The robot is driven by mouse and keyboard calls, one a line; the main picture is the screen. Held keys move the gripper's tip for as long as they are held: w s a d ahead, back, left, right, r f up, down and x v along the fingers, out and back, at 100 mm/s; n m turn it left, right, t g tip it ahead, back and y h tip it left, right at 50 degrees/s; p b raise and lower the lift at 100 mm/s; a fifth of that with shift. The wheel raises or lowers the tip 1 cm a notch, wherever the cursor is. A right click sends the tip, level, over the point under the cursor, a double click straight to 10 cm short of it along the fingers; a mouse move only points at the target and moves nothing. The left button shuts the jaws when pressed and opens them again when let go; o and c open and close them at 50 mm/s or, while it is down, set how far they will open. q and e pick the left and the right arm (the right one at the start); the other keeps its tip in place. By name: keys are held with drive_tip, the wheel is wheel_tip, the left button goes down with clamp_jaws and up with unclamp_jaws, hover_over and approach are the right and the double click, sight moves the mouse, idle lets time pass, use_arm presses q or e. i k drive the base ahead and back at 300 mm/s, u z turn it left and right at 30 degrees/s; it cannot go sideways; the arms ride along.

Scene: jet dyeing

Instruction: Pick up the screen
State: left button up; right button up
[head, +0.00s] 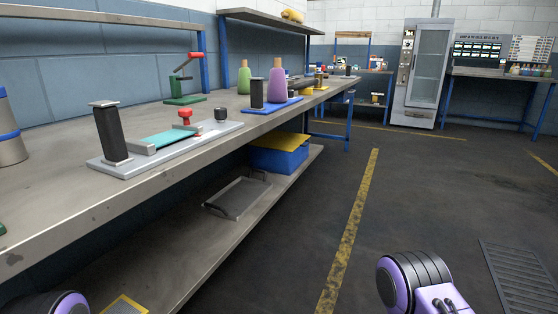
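No thing in the head view is plainly marked as the screen. A flat grey framed panel with raised handles (237,197) lies on the lower shelf, and I cannot tell whether it is the screen. A yellow-edged flat piece (125,305) shows at the bottom edge, cut off by the frame. Purple and black parts of my arms show at the bottom left and bottom right. Neither gripper's fingers are visible, and no gripper is seen touching anything.
A blue bin (278,160) sits on the lower shelf.

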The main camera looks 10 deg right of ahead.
sight(348, 76)
drive_tip(key=z, duration=0.85)
drive_tip(key=i, duration=2.35)
drive_tip(key=z, duration=0.2)
drive_tip(key=i, duration=2.7)
drive_tip(key=z, duration=0.4)
